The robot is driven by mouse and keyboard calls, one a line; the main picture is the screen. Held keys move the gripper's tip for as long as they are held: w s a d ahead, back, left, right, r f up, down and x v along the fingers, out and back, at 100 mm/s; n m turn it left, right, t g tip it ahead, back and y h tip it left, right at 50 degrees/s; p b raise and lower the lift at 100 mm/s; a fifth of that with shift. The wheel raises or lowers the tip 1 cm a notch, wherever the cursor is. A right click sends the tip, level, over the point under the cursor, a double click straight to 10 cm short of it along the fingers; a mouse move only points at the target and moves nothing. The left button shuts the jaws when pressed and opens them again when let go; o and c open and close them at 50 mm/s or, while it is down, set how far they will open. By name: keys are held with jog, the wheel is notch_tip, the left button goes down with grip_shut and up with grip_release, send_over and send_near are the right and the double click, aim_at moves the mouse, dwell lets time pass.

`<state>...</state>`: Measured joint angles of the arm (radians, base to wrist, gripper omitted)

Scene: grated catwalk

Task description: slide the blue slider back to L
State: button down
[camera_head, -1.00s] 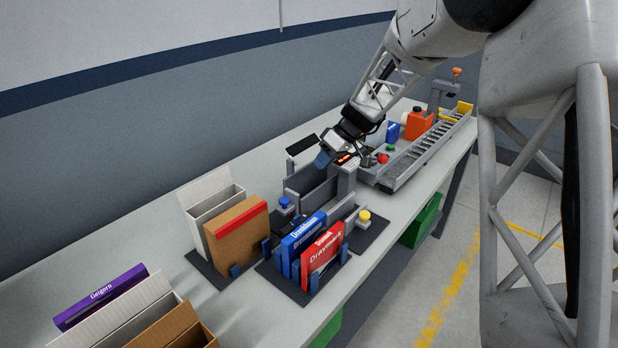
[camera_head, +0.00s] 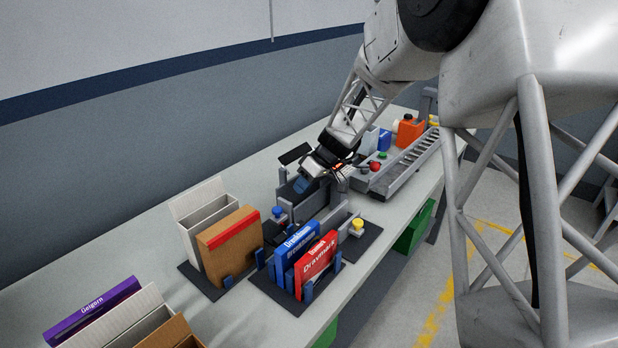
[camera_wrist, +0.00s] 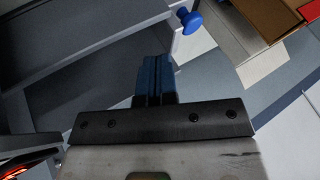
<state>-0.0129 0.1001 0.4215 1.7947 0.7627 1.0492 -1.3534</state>
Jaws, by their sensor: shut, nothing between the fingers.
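A blue round knob (camera_head: 278,212), which I take to be the blue slider, sits on the left side of a grey fixture (camera_head: 318,204) on the bench. It also shows in the wrist view (camera_wrist: 190,20), near the top, on a pale grey edge. No L mark is readable. My gripper (camera_head: 302,186) is over the far part of the fixture, up and right of the knob and apart from it. Its blue fingers (camera_wrist: 156,80) are shut together and empty, pointing toward the fixture in the wrist view.
A yellow knob (camera_head: 357,224) is on the fixture's right side. Blue and red boxes (camera_head: 315,262) stand in front, with a brown box (camera_head: 230,245) to the left. A red button (camera_head: 375,166) and a grey ramp (camera_head: 410,160) lie behind right. Bench space beyond the fixture's left is clear.

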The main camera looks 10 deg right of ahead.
jog(key=shift+x, duration=1.85)
jog(key=shift+s+a, duration=0.55)
jog(key=shift+s, duration=0.05)
jog(key=shift+f, duration=0.1)
jog(key=v, duration=1)
jog(key=shift+w, duration=0.1)
